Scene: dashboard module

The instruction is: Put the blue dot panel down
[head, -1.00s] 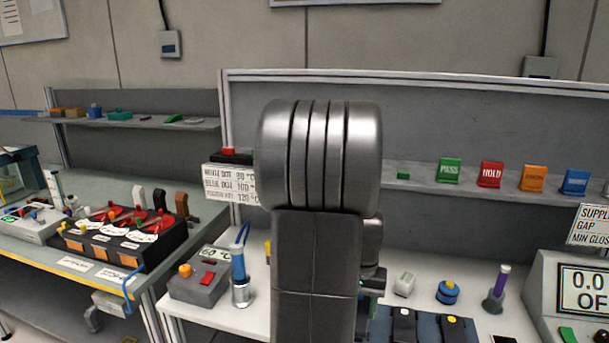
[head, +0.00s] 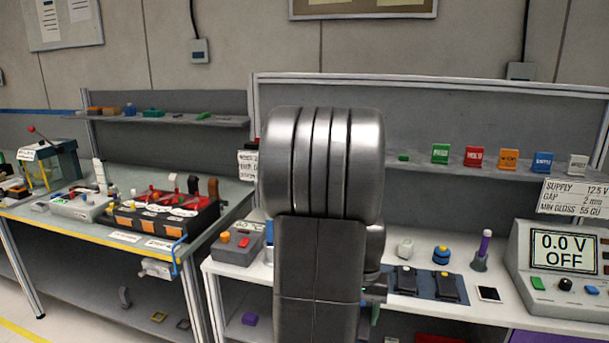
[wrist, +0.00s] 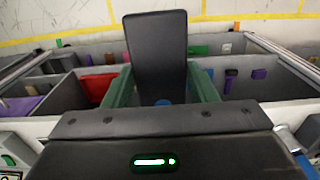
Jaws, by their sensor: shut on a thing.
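The blue dot panel (wrist: 157,48) is a dark, flat, near-rectangular plate in the wrist view. A blue dot shows low on it, between the fingers. My gripper (wrist: 163,88) has green fingers that press on the panel's left and right edges. The panel is held out past the fingers, above a lower shelf area. In the head view my arm hides the panel and most of the gripper. Two other black panels lie on a dark blue mat (head: 428,297) on the bench, one with a white dot (head: 404,279) and one with a yellow dot (head: 447,287).
A meter (head: 565,265) reading 0.0 V OFF stands right of the mat. Below the panel are grey compartments with a red thing (wrist: 98,88).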

